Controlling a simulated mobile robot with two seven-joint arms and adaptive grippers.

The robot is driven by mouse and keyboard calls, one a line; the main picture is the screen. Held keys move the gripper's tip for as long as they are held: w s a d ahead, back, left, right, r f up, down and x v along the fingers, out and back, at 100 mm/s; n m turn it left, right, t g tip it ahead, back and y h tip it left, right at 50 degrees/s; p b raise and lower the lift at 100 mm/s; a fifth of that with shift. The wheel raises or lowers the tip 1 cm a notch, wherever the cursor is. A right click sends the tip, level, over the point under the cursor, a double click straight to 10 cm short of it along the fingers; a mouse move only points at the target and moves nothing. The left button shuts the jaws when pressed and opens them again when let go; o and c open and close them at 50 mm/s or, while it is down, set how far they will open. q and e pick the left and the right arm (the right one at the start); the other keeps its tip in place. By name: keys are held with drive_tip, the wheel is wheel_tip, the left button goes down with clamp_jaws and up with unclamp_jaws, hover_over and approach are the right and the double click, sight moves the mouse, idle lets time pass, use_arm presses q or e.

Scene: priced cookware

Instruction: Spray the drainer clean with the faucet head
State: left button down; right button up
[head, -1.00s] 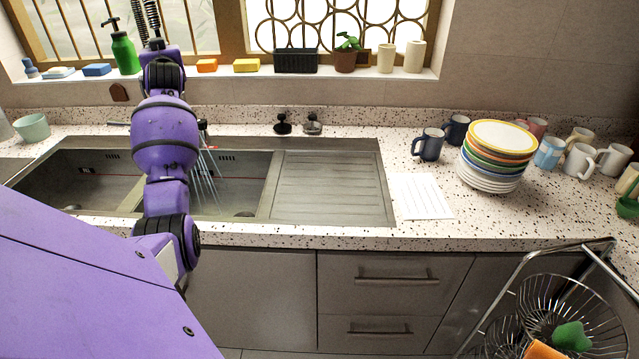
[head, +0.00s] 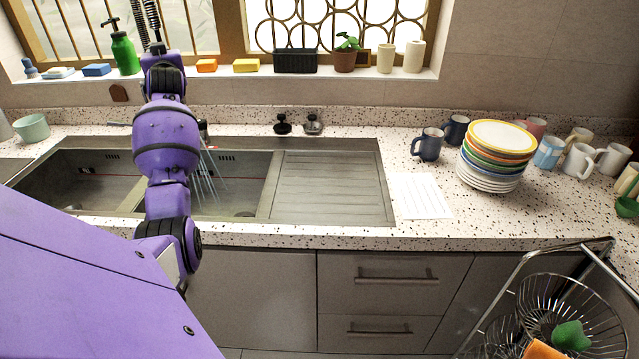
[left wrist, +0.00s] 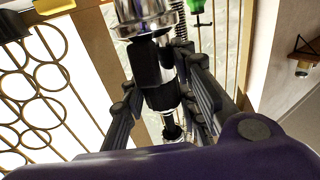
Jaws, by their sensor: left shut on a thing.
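The grey ridged drainer (head: 330,188) is the flat panel at the right end of the steel sink. My left arm reaches over the sink in the head view and hides its own gripper there. In the left wrist view, my left gripper (left wrist: 163,88) is shut on the black and chrome faucet head (left wrist: 158,65), with dark fingers on both sides of it. Thin water jets (head: 211,176) fall beside my arm into the right basin (head: 240,180), left of the drainer. No water shows landing on the drainer. My right gripper is not in view.
Two dark knobs (head: 283,124) stand behind the drainer. A paper sheet (head: 422,196), a plate stack (head: 496,156) and several mugs (head: 429,145) are to its right. A wire rack (head: 560,310) is at the lower right. The sill holds bottles, sponges and pots.

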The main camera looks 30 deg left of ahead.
use_arm(q)
drive_tip(key=shift+f, duration=0.65)
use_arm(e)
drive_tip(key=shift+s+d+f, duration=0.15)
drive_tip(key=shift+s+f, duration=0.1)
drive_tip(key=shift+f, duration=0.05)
use_arm(q)
drive_tip(key=shift+f+b, duration=0.3)
drive_tip(key=shift+f, duration=0.7)
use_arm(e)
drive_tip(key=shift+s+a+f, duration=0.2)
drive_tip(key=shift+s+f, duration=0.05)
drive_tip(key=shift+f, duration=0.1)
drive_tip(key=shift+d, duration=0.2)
use_arm(q)
drive_tip(key=c, duration=1.4)
unclamp_jaws()
drive_tip(key=shift+o, duration=0.6)
drive_tip(key=o, duration=0.6)
drive_tip(key=shift+f, duration=0.1)
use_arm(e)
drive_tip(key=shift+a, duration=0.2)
use_arm(q)
drive_tip(key=shift+o, duration=0.2)
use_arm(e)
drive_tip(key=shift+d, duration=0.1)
